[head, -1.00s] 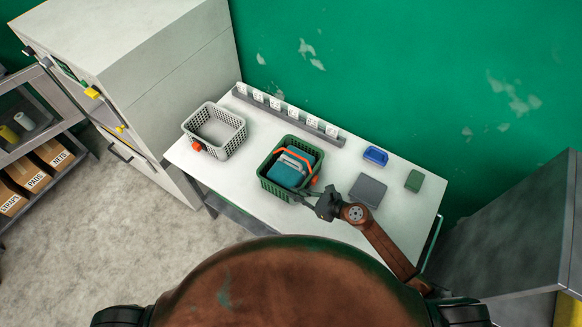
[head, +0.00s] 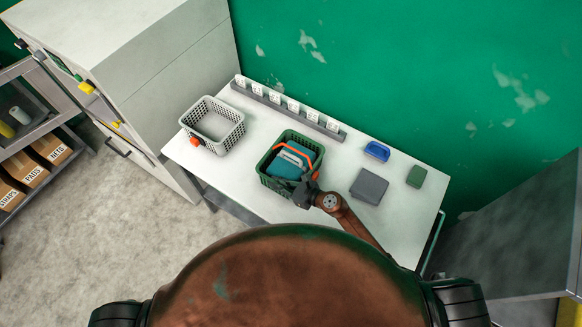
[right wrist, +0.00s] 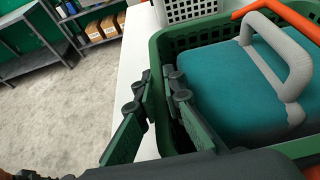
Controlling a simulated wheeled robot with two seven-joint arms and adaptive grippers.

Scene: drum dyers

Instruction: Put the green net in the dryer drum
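A green lattice-walled basket (head: 265,180) with an orange handle (head: 317,173) stands on the white table. A teal block-like thing with a grey handle (head: 284,165) sits inside it. I cannot tell which thing is the green net; no loose net shows clearly. My right gripper (head: 304,190) is at the basket's near right corner. In the right wrist view its two fingers (right wrist: 158,82) are spread, one outside the basket wall (right wrist: 160,110) and one over its inner side. The dryer drum's inside is not visible. My left gripper is out of view.
A large white cabinet-like machine (head: 130,45) with yellow handles stands left of the table (head: 240,170). A grey basket (head: 213,125), a grey flat box (head: 369,186), a blue tray (head: 377,151) and a green block (head: 416,176) are on the table. A shelf holds boxes labelled NETS (head: 52,150) and PADS.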

